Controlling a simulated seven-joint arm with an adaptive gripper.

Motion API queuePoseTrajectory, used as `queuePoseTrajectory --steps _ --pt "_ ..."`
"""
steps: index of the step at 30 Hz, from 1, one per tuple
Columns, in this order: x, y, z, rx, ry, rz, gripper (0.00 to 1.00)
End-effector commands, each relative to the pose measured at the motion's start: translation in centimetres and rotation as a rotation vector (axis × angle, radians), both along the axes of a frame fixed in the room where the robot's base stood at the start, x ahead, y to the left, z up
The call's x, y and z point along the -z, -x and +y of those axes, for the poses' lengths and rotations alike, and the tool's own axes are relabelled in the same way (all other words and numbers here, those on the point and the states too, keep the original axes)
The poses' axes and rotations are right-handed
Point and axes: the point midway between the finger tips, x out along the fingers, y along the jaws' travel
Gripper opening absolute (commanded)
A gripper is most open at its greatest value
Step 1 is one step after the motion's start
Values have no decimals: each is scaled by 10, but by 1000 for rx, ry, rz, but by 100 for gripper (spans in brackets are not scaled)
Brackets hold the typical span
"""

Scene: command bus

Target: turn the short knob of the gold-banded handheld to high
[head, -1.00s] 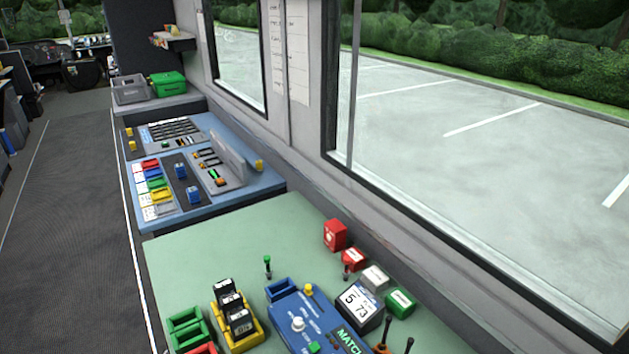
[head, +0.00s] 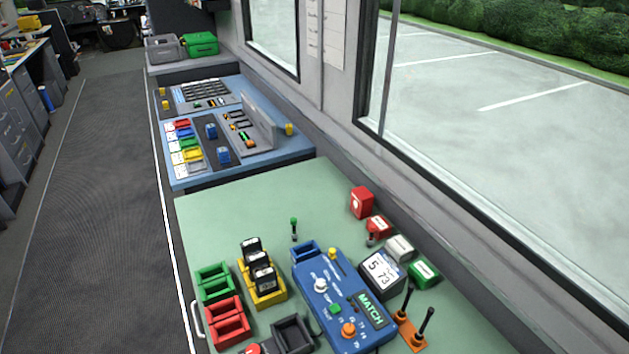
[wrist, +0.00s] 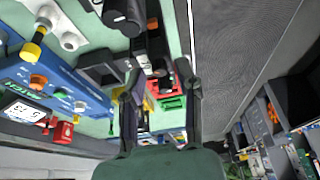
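Black handhelds with white labels (head: 264,279) stand in a yellow rack (head: 269,298) on the green tabletop in the head view. They are too small to tell which has a gold band, and I cannot make out a short knob or its setting. In the wrist view my gripper (wrist: 158,92) has its two dark fingers apart, with nothing visibly held between them. It is above the bench, and the red and green trays show beyond the fingers. My gripper is not in the head view.
A blue console (head: 341,309) with knobs and a MATCH display lies right of the rack. Green trays (head: 214,283) and red trays (head: 228,321) stand left of it, a dark empty tray (head: 291,335) in front. The back left of the green tabletop (head: 236,211) is clear.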

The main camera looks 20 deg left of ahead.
Motion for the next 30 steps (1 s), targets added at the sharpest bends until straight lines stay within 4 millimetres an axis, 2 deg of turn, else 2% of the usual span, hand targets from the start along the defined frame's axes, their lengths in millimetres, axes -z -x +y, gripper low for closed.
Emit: queuePoseTrajectory --steps 1,2,3,10,19,28,29,30 --pt "0 0 0 0 0 0 10" --pt "0 0 0 0 0 0 0" --pt "0 0 0 0 0 0 0" --pt "0 0 0 21 2 1 0" --pt "1 2 1 263 3 1 0" --pt "1 1 1 281 3 2 0" --pt "1 2 1 281 3 2 20" --pt "1 1 1 281 3 2 33"
